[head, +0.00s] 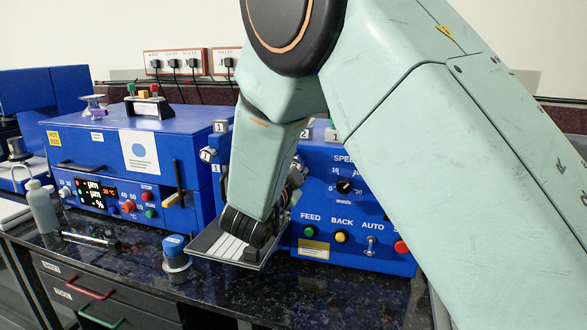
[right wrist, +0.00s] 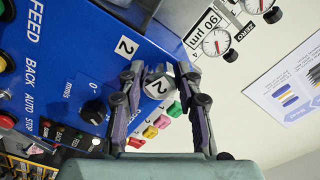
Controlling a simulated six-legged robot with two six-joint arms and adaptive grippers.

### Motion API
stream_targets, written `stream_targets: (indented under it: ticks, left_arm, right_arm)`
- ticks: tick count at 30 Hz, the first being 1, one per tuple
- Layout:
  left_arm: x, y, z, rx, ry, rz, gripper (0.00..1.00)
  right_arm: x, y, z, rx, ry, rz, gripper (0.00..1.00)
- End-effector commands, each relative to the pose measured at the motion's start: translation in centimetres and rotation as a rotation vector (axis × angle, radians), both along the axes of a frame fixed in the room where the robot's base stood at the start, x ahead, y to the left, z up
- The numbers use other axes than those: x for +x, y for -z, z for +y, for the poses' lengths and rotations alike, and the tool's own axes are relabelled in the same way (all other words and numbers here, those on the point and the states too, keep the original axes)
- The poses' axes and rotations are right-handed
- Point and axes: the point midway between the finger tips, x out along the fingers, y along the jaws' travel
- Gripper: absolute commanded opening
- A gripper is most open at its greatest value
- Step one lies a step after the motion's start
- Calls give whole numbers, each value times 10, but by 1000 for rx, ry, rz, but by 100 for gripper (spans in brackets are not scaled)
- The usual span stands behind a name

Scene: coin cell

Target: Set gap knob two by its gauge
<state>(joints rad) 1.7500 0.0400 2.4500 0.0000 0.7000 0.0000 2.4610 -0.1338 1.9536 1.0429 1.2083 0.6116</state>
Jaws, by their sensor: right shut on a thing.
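Gap knob two, a light knob end marked 2 (right wrist: 157,87), sits between the fingers of my right gripper (right wrist: 163,80) in the right wrist view. The fingers are shut on its sides. A white-faced gauge (right wrist: 215,42) with a thin needle stands on the pale panel above right of the knob; a second gauge (right wrist: 257,4) is cut off by the top edge. A 90 µm label (right wrist: 205,25) is beside the first gauge. The needle readings are too small to tell. In the head view my right arm hides knob two and most of the gripper. My left gripper is not in view.
The blue machine's front (head: 345,215) carries a speed dial (head: 344,186), FEED and BACK buttons and a toggle. A tray (head: 215,243) projects below my arm. A blue-lidded jar (head: 176,255) and a bottle (head: 42,205) stand on the dark counter (head: 130,270).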

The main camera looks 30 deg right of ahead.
Motion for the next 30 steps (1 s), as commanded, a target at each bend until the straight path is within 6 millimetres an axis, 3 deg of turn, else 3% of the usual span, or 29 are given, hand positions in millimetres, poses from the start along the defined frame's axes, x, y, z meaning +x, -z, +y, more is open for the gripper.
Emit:
stream_targets:
  ticks: [10, 11, 19, 30]
  left_arm:
    - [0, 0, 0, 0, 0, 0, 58]
    - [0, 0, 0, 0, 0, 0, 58]
    - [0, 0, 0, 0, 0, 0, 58]
    - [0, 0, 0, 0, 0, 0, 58]
  right_arm:
    - [-1, -3, -1, -1, 6, -9, 3]
    - [-1, -3, -1, -1, 6, -9, 35]
    - [-1, -1, -1, 0, 3, -4, 58]
    - [0, -6, 0, 2, 2, -4, 58]
